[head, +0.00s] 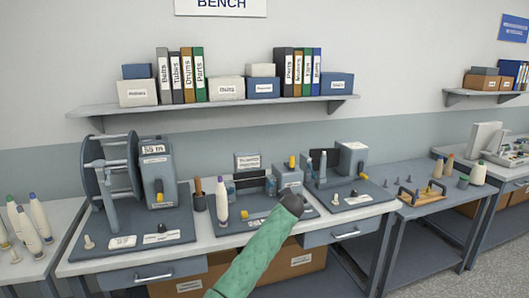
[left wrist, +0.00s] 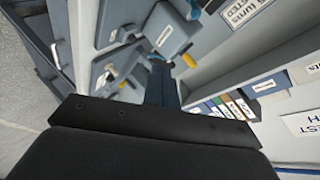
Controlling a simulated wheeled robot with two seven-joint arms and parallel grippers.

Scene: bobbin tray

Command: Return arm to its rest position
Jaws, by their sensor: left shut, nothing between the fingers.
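My left arm (head: 254,255), in a green sleeve, reaches up from the bottom middle of the head view. It ends in a dark wrist over the front part of the bench. The left gripper's fingers are hidden behind the wrist there. In the left wrist view the left gripper (left wrist: 159,62) shows as a narrow closed pair of fingers beyond the black palm, with nothing held. My right gripper is in neither view.
A winder with a reel (head: 108,178) stands left on the bench (head: 228,240). A white cone bobbin (head: 221,203) stands left of my wrist. Several bobbins (head: 40,221) stand far left. A wooden peg tray (head: 424,197) sits right. A shelf (head: 225,106) runs above.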

